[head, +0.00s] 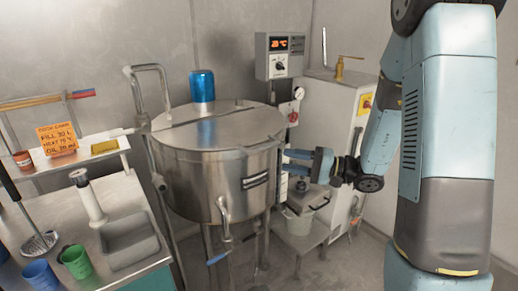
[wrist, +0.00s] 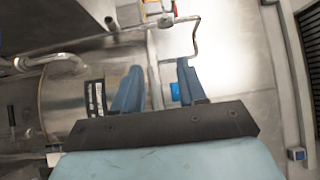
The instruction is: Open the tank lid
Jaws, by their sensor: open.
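The steel tank (head: 205,190) stands on legs in the middle of the head view. Its flat round lid (head: 240,125) lies closed on top, with a crossbar and a blue motor (head: 202,86) at the back. A dark-and-silver fitting (head: 256,180) sits on the tank's front wall. It also shows in the wrist view (wrist: 95,98); I cannot tell whether it is a handle or a plate. My gripper (head: 288,161) is at the tank's right side, below the rim, fingers toward the wall. In the wrist view my gripper (wrist: 158,80) is open, with nothing between the fingers.
A white cabinet (head: 325,110) stands to the right. A bent pipe (head: 150,100) rises left of the tank. A bench (head: 115,225) with cups and a sink fills the left. A drain valve (head: 223,208) hangs in front.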

